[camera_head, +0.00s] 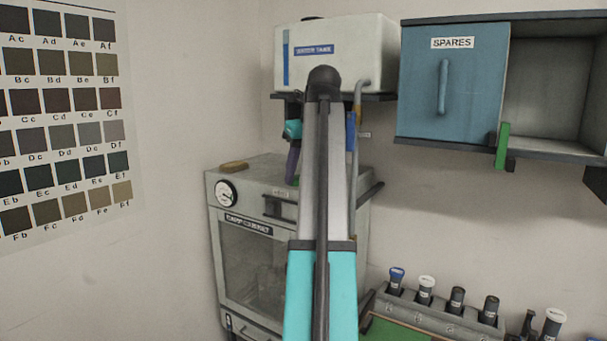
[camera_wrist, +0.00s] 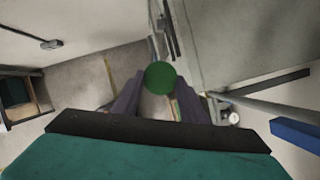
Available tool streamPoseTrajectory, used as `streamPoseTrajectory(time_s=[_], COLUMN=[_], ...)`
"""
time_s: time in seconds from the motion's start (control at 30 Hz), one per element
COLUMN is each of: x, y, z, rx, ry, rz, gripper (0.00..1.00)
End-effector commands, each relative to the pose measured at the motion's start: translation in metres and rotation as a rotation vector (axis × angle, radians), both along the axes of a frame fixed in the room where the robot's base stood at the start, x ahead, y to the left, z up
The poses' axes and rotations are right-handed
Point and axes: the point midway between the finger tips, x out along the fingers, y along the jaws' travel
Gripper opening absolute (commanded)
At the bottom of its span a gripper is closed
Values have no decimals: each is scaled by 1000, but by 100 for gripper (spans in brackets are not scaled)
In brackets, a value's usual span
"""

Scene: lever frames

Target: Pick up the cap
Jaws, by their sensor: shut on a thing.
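The cap is a round green disc (camera_wrist: 160,77) in the wrist view, seen from its flat face. It sits between the two purple fingers of my gripper (camera_wrist: 159,84), which are shut on it. In the head view, part of my gripper (camera_head: 293,166) shows in purple left of my arm, above the oven-like cabinet and below the white tank.
The grey cabinet (camera_head: 235,270) with a dial and glass door stands below. A white tank (camera_head: 362,60) rests on a dark shelf above. The blue SPARES cabinet (camera_head: 480,85) is at right. A rack (camera_head: 430,312) holds several dark containers at lower right.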

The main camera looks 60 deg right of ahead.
Motion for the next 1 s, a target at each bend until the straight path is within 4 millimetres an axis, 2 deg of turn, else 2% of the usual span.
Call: streamPoseTrajectory(time_s=[0.2, 0.77, 1.0], x=[-6, -6, 4], y=[10, 11, 15], z=[1, 1, -9], rx=[1, 0, 2], ry=[1, 1, 1], rz=[0, 0, 45], gripper=[18, 18, 18])
